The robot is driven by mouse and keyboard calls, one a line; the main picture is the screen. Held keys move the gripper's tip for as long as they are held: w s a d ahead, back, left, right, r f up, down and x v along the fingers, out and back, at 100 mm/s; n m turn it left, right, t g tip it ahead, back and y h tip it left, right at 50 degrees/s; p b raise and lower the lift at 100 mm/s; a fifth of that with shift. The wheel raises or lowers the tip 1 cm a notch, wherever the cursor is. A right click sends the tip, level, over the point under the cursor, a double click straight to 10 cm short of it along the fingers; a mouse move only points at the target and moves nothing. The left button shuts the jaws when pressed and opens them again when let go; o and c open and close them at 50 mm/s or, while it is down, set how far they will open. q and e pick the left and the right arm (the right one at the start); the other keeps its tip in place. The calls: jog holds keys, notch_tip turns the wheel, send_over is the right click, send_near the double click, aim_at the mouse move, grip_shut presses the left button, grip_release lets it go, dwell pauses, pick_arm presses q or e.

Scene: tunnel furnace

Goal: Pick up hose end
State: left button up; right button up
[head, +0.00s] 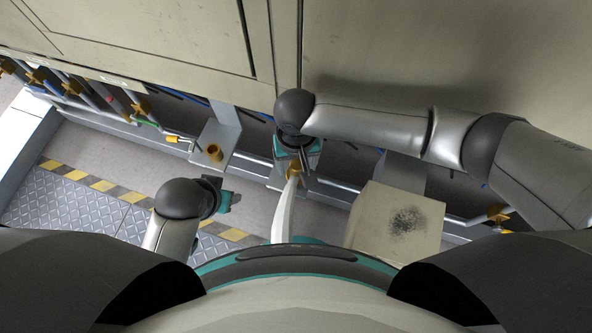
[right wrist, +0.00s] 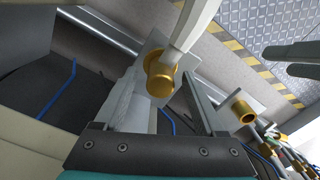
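The hose end is a gold-coloured fitting (head: 293,168) on a white hose (head: 284,212), at a grey bracket below the furnace wall. In the right wrist view the fitting (right wrist: 160,76) sits against the bracket plate, with the white hose (right wrist: 193,22) running up from it. My right gripper (head: 302,165) is at the fitting, pointing down at it. Its fingers look apart in the wrist view, with the fitting beyond and between them; contact is not clear. My left gripper (head: 232,199) is empty, left of the hose; its two fingers (right wrist: 292,59) show apart in the wrist view.
Another bracket with an empty gold socket (head: 213,152) stands to the left. Pipes and valves (head: 60,85) run along the furnace base. A beige box (head: 397,222) with a dark patch is right of the hose. Striped tape (head: 90,180) edges the metal floor.

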grip_shut()
dwell(0.3)
dwell(0.3)
